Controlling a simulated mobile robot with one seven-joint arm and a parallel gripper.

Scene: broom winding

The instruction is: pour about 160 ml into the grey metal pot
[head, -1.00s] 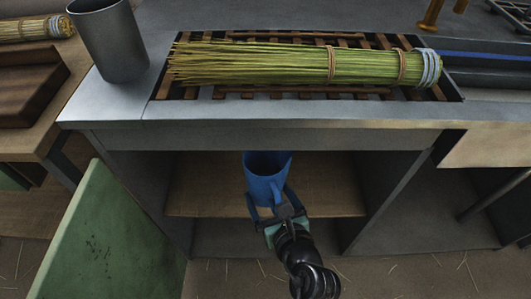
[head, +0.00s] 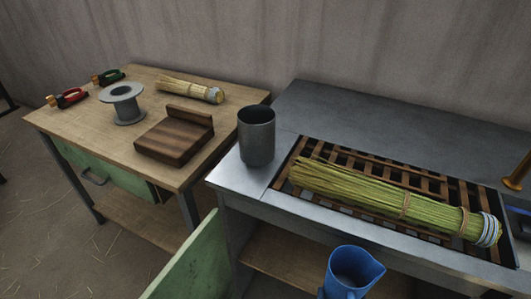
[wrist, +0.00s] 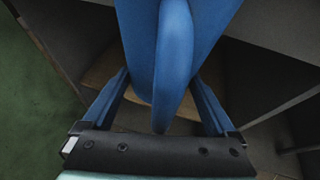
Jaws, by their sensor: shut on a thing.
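The grey metal pot (head: 256,137) stands upright on the left end of the metal counter (head: 232,181) in the head view. A blue jug (head: 352,272) with a spout shows at the bottom of the head view, in front of the counter and below its top. Its lower part is cut off there. In the wrist view my gripper (wrist: 164,108) is shut on the blue jug, with a finger on each side of its handle (wrist: 174,60). The jug's contents cannot be made out. The jug is apart from the pot, to its lower right.
A green straw bundle (head: 385,197) lies on a slatted rack right of the pot. An open green door (head: 193,262) stands below the counter. A wooden table (head: 98,140) at left holds a spool (head: 127,104), a wooden block (head: 174,146), a small broom (head: 190,89) and hand tools.

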